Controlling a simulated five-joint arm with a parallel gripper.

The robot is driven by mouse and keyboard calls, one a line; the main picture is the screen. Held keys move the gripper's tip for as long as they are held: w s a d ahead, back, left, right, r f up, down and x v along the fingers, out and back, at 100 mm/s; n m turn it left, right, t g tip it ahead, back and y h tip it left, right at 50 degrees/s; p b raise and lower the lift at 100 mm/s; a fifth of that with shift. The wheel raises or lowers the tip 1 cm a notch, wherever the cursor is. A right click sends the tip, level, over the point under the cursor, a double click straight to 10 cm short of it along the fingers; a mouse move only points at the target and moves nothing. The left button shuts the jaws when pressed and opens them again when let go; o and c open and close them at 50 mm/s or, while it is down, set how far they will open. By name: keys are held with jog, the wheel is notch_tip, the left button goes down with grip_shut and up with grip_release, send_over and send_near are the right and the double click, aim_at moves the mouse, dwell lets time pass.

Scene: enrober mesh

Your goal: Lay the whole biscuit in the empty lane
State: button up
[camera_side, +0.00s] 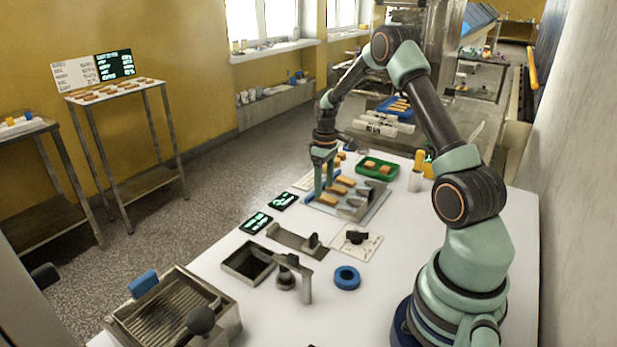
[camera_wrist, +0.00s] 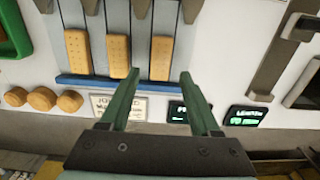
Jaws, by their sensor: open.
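The left fingertip overlaps the middle biscuit's edge in the wrist view. In the side view my gripper (camera_side: 321,188) is down at the tray's blue edge. I cannot tell whether it touches a biscuit.
A green tray (camera_side: 363,174) with biscuits stands behind the lanes. Grey metal stops (camera_wrist: 140,8) line one end of the lanes. A blue ring (camera_side: 347,278) lies on the white table.

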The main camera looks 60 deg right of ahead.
aim_at(323, 196)
notch_tip(323, 196, up, 9)
jog(key=s+a+r+t, duration=0.2)
jog(key=a+r, duration=0.9)
jog(key=a, duration=0.2)
jog(key=s+a+t, duration=0.1)
jog(key=s+a, duration=0.3)
jog(key=a, duration=0.3)
jog(key=s+a+r+t, duration=0.1)
jog(key=s+a+t, duration=0.1)
jog(key=s+a, duration=0.3)
jog(key=shift+s+a+r+t, duration=0.25)
jog(key=shift+a+t, duration=0.05)
jog(key=shift+a, duration=0.7)
